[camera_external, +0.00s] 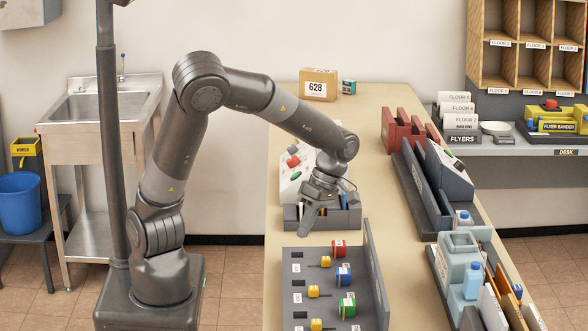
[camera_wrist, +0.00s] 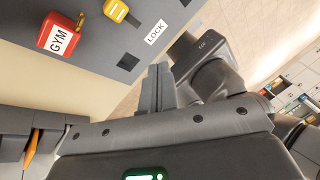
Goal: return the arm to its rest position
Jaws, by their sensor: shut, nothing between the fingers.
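My arm is bent over the long tan table (camera_external: 358,97), with its elbow raised and its forearm sloping down to the right. My gripper (camera_external: 307,230) points down above the table, near the gap between a grey tray with compartments (camera_external: 345,217) and a grey lock board (camera_external: 300,262). In the wrist view my gripper's fingers (camera_wrist: 160,88) are together and hold nothing. A red padlock tagged GYM (camera_wrist: 60,38), a yellow piece (camera_wrist: 116,10) and a LOCK label (camera_wrist: 156,32) show on the board beyond them.
Several coloured padlocks and yellow keys lie on the board, including a blue padlock (camera_external: 343,274). A grey-blue holder (camera_external: 460,262) and a red rack (camera_external: 408,130) line the table's right side. A box marked 628 (camera_external: 318,84) stands at the back.

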